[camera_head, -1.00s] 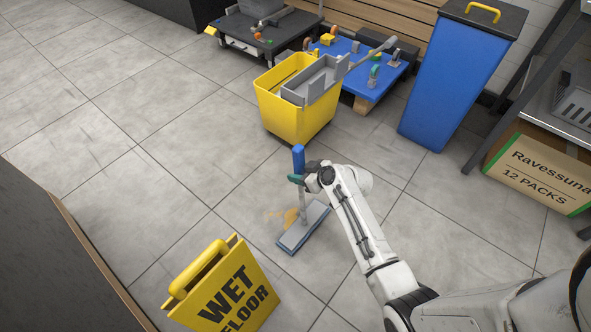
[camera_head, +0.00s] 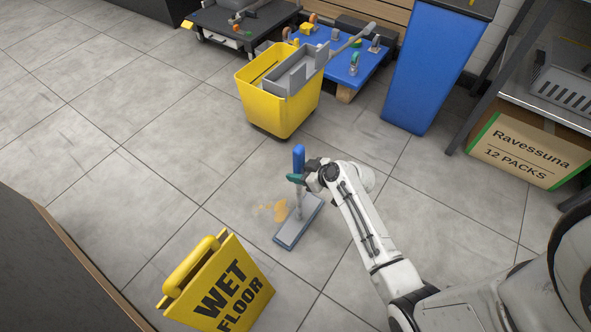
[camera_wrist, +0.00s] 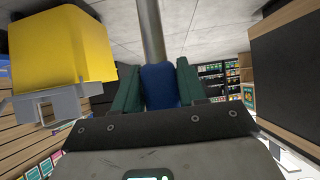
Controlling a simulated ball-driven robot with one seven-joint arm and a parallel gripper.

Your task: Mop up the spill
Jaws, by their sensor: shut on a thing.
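An orange-brown spill (camera_head: 277,209) lies on the grey tiled floor, just left of the mop head. The mop has a blue grip (camera_head: 299,158), a grey pole and a flat grey-blue head (camera_head: 299,223) resting on or close to the floor. My gripper (camera_head: 302,180) is shut around the mop's handle, which stands roughly upright. In the wrist view the green fingers of my gripper (camera_wrist: 158,88) sit on both sides of the blue grip (camera_wrist: 160,84), with the metal pole running away beyond it. Whether part of the spill lies under the head is hidden.
A yellow mop bucket (camera_head: 277,108) with a grey wringer stands behind the mop. A yellow wet-floor sign (camera_head: 222,287) stands at front left. A blue bin (camera_head: 430,70), a cardboard box (camera_head: 519,150) and a blue dolly (camera_head: 345,72) stand further back. Floor to the left is clear.

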